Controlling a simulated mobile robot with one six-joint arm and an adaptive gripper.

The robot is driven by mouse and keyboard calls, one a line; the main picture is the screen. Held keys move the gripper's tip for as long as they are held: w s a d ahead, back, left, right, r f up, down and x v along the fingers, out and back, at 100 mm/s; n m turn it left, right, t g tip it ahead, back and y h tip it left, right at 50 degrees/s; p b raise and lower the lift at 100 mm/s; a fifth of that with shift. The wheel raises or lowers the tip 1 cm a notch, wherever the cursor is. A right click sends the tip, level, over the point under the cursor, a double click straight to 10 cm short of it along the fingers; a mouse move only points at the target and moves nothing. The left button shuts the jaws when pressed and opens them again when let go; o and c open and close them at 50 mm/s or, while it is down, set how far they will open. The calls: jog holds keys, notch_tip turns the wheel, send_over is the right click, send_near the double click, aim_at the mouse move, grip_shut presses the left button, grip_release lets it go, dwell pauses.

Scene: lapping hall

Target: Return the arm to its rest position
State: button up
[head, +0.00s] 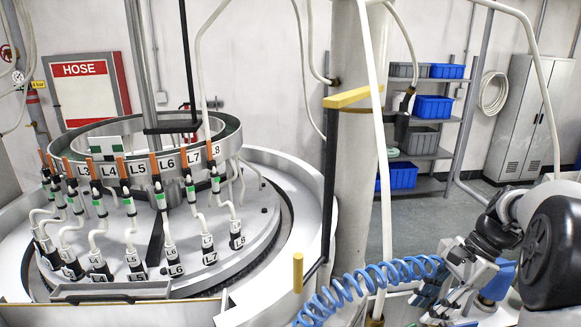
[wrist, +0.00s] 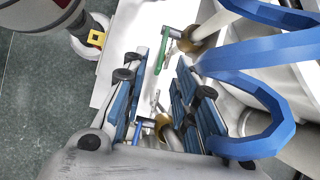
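My arm reaches in from the right edge of the head view, with my gripper (head: 440,300) low at the lower right, beside the blue coiled hose (head: 375,275). In the wrist view my gripper (wrist: 162,60) shows two blue-padded fingers spread apart, with nothing held between them. Beyond the gap are a green-handled valve (wrist: 162,50) and a blue-handled valve (wrist: 138,132) with brass fittings. The blue coil (wrist: 250,65) passes close on the right of the fingers. Whether it touches them I cannot tell.
The round lapping machine (head: 285,215) with labelled hoses fills the left. A pale column (head: 355,150) stands mid-view. A shelf (head: 425,155) with blue and grey bins and a grey cabinet (head: 525,120) stand behind. Grey floor (head: 425,215) is open between.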

jog(key=s+a+f+n+t+h+b, duration=0.1)
jog(key=s+a+f+n+h+b, duration=0.1)
jog(key=s+a+n+b, duration=0.4)
jog(key=s+a+f+n+h+b, duration=0.2)
jog(key=s+a+b, duration=0.1)
jog(key=a+b, duration=0.3)
jog(key=s+a+f+n+t+h+b, duration=0.1)
jog(key=s+a+f+n+t+b, duration=0.1)
jog(key=s+a+f+n+b, duration=0.1)
jog(key=s+a+f+n+t+b, duration=0.2)
jog(key=s+a+f+n+b, duration=0.1)
jog(key=s+f+n+b, duration=0.2)
notch_tip(320, 180, down, 4)
jog(key=shift+s+a+r+n+h, duration=0.3)
jog(key=shift+s+a+h, duration=0.1)
jog(key=shift+s, duration=0.85)
